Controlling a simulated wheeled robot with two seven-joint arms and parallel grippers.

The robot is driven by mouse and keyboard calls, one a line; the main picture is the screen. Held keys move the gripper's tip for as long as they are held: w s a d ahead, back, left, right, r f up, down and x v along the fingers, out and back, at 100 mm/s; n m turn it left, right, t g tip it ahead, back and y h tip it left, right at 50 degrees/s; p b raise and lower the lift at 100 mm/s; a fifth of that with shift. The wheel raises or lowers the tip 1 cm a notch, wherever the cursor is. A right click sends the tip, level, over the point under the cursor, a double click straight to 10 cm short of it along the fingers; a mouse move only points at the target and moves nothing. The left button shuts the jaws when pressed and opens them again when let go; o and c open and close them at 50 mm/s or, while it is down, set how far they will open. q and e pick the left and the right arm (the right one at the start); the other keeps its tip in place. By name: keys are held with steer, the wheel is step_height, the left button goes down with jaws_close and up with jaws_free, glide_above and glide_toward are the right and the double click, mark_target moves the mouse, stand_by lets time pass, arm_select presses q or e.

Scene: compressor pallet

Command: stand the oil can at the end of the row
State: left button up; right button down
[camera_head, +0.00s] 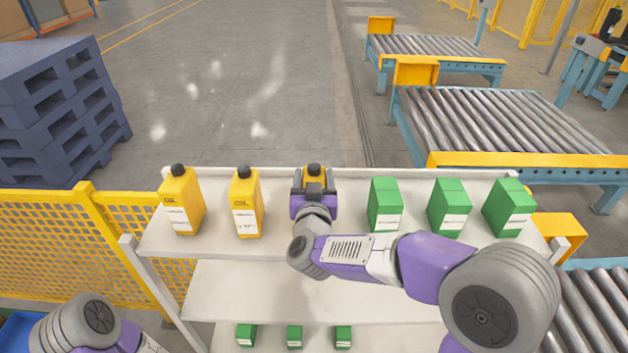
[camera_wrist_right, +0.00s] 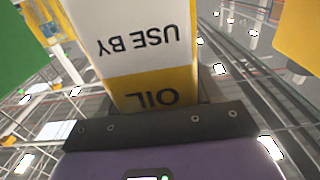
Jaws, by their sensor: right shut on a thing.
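My right gripper (camera_head: 314,181) is shut on a yellow oil can (camera_head: 314,170) with a black cap, at the top shelf (camera_head: 270,249) of a white rack. The held can is upright, right of two standing oil cans, one at far left (camera_head: 181,200) and one beside it (camera_head: 246,203). In the right wrist view the held can (camera_wrist_right: 140,45) shows its white "USE BY" label and "OIL" lettering between the jaws. My gripper hides its lower part in the head view, so I cannot tell whether it touches the shelf. My left gripper is out of view.
Three green boxes, left (camera_head: 384,204), middle (camera_head: 449,207) and right (camera_head: 508,208), stand on the shelf right of the held can. Smaller green boxes (camera_head: 294,336) sit on a lower level. A yellow mesh fence (camera_head: 60,240) is at left. Roller conveyors (camera_head: 500,120) are at right.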

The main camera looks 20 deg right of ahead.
steer(key=shift+r, duration=0.15)
steer(key=shift+c, duration=1)
jaws_free()
steer(key=shift+f, duration=0.25)
steer(key=shift+r, duration=0.2)
steer(key=b+v, duration=0.1)
steer(key=v, duration=1.1)
steer(key=shift+s, duration=0.1)
